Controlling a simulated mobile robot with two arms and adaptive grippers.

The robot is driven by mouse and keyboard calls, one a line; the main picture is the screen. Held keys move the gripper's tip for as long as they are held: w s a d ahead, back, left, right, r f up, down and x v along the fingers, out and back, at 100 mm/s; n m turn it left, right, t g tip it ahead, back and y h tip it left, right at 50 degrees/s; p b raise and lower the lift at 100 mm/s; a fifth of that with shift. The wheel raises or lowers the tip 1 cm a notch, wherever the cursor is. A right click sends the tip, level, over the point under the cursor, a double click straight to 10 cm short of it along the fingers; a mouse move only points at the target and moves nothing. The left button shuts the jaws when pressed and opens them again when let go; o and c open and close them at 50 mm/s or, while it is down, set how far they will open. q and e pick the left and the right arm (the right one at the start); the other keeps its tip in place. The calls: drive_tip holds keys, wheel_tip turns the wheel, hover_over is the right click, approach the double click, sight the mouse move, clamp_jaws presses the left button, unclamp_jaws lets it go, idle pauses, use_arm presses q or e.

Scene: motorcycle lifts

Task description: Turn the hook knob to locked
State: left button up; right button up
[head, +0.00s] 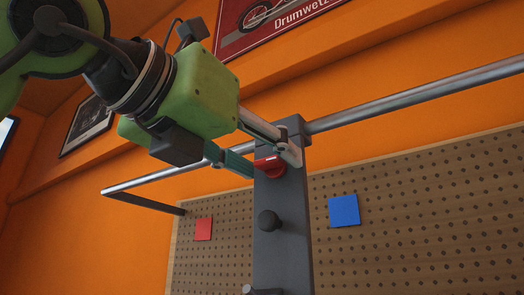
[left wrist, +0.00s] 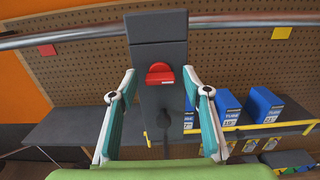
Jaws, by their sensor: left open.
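The red knob (head: 267,167) sits on the front of a dark grey post (head: 282,235), near its top. I take it to be the hook knob. It also shows in the left wrist view (left wrist: 160,74) as a red piece with a raised grip ridge. My left gripper (head: 273,163) is open, with its fingertips either side of the knob. In the left wrist view a clear gap shows between each finger and the knob, so neither visibly touches it. Any lock marking is too small to read. My right gripper is not in view.
A metal rail (head: 420,98) runs across at the post's top. A pegboard (head: 420,200) stands behind. Blue boxes (left wrist: 262,105) stand on a shelf to the right in the left wrist view.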

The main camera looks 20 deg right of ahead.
use_arm(q)
drive_tip(key=shift+c, duration=0.7)
drive_tip(key=c, duration=0.9)
drive_tip(key=shift+c, duration=0.2)
